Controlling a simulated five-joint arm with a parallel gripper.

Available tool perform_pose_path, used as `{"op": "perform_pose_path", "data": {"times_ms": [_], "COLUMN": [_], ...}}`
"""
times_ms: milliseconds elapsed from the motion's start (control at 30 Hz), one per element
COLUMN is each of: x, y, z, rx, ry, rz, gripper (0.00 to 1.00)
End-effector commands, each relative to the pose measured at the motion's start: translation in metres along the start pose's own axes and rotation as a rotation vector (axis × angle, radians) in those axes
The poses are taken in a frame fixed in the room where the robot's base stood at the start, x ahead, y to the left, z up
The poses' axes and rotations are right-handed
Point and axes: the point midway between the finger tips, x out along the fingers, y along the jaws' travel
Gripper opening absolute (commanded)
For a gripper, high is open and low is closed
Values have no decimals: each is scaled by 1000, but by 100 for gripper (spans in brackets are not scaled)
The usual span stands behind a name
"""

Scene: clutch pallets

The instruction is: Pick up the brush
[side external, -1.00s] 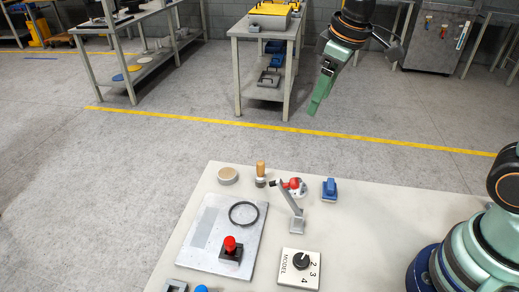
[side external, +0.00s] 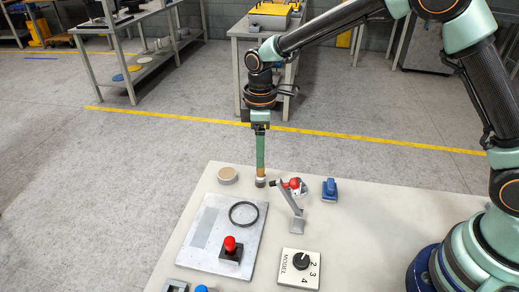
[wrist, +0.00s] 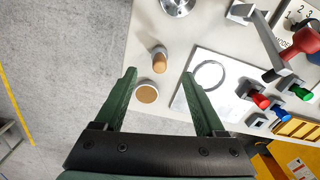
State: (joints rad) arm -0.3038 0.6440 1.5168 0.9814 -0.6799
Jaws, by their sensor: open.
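The brush (side external: 261,181) stands upright near the far left edge of the table, with a wooden handle on top and a grey lower part. It also shows in the wrist view (wrist: 159,61), just beyond the gap between my fingertips. My gripper (side external: 261,164) points down over it with green fingers. In the wrist view my gripper (wrist: 160,74) is open, with a finger to each side and nothing held. In the side view the fingers hide part of the handle top. I cannot tell whether they touch it.
A round tan disc (side external: 228,174) lies left of the brush. A grey lever with a red knob (side external: 294,183) stands close on its right, with a blue item (side external: 329,189) beyond. A grey plate (side external: 197,252) with a black ring (side external: 243,213) lies in front.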

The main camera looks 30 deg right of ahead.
Motion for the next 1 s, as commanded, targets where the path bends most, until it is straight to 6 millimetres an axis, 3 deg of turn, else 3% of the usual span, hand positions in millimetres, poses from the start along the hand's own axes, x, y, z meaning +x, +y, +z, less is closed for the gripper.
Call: {"op": "perform_pose_path", "data": {"times_ms": [100,367,633,967,1000], "x": [18,36,73,80,80], "y": [0,0,0,1,1], "z": [1,0,-2,-3,-3], "rx": [1,1,2,2,2], "ry": [-2,-1,-2,1,1], "rz": [-2,-1,-1,1,1], "gripper": [72,72,72,72,61]}}
